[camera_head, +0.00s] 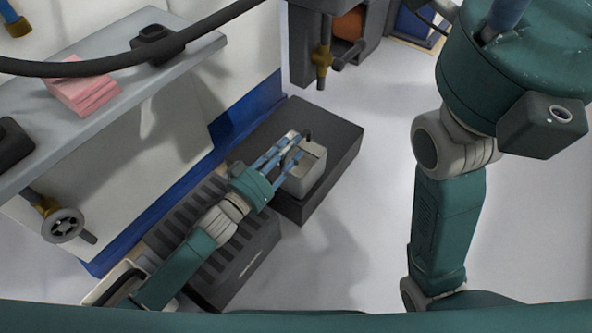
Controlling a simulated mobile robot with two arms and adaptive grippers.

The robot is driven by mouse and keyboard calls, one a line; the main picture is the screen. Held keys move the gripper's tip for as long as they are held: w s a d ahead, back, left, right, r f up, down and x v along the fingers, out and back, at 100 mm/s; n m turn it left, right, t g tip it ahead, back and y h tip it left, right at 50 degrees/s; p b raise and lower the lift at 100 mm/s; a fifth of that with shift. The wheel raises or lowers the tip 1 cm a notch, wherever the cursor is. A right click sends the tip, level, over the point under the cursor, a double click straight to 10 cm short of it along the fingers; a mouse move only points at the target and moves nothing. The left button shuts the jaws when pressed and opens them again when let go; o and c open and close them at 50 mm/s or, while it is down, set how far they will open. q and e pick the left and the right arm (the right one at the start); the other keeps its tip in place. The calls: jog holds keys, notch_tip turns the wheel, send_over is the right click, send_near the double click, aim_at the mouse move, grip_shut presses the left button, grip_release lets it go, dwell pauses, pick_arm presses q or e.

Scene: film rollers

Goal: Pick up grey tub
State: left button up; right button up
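The grey tub (306,176) is a small, light grey, boxy container. It stands on a dark grey block near the middle of the view. My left gripper (293,148) reaches in from the lower left, with its two blue fingers apart. The fingertips overlap the tub's upper left side in the picture. I cannot tell whether they touch it, and the fingers hide part of its top. My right arm (447,225) fills the right side, and its gripper is not clearly in view.
A dark block (338,143) bears the tub, beside a ribbed dark unit (250,262). A grey shelf (130,98) at left holds pink blocks (85,93). A machine with a brass fitting (322,62) stands behind. Pale floor (350,245) is clear right of the tub.

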pick_arm(q)
jog(key=shift+b+x, duration=0.3)
jog(key=shift+x, duration=0.8)
grip_shut()
jog(key=shift+r, duration=0.1)
